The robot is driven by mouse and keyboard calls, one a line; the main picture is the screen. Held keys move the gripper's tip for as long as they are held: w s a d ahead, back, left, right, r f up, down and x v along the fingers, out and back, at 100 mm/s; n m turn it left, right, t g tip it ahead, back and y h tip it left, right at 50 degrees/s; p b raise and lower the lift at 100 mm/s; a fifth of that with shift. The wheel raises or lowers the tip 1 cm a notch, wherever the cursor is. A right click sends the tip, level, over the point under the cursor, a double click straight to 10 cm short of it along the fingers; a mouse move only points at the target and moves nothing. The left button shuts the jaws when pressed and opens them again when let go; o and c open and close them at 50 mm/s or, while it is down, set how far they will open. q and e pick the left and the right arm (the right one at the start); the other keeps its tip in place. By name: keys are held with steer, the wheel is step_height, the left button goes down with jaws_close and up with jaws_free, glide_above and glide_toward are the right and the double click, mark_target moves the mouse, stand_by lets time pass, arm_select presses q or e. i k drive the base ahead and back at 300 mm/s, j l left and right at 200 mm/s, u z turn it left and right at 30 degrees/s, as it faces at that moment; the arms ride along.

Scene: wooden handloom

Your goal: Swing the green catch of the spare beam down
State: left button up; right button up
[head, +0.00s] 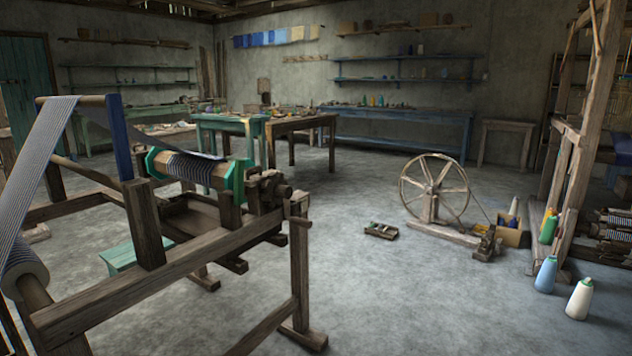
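A wooden beam (203,172) with dark striped cloth or thread wound on it lies across the loom frame at left. It has a green end piece at its left end (153,162) and a larger green piece (236,180) at its right end. I cannot tell whether this is the spare beam, or whether either green part is the catch. No separate catch, and so no catch position, can be made out. Neither of my grippers is in view.
The loom frame (150,280) fills the left foreground, with striped warp (35,165) rising to a top bar. A spinning wheel (434,190), a small tray (381,231) and thread cones (579,300) stand at right.

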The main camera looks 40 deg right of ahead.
mark_target(240, 164)
steer(key=z, duration=0.95)
steer(key=i+l+z, duration=0.15)
steer(key=z, duration=0.3)
steer(key=i+z, duration=0.3)
steer(key=z, duration=0.15)
steer(key=i+z, duration=0.2)
steer(key=i, duration=1)
steer(key=i+z, duration=0.2)
steer(key=i, duration=1)
steer(key=i+j+u, duration=0.1)
steer(key=i+u, duration=0.3)
steer(key=i+l+u, duration=0.1)
steer(key=i+u, duration=0.25)
steer(key=i, duration=0.2)
steer(key=i+l+u, duration=0.2)
steer(key=i+u, duration=0.3)
steer(key=u, duration=0.3)
steer(key=i+u, duration=0.1)
steer(key=u, duration=0.35)
steer(key=i+u, duration=0.1)
steer(key=u, duration=0.3)
steer(key=i+l+u, duration=0.1)
steer(key=u, duration=0.35)
steer(key=l+u, duration=0.2)
steer(key=u, duration=0.2)
steer(key=i+l+u, duration=0.1)
steer(key=u, duration=0.35)
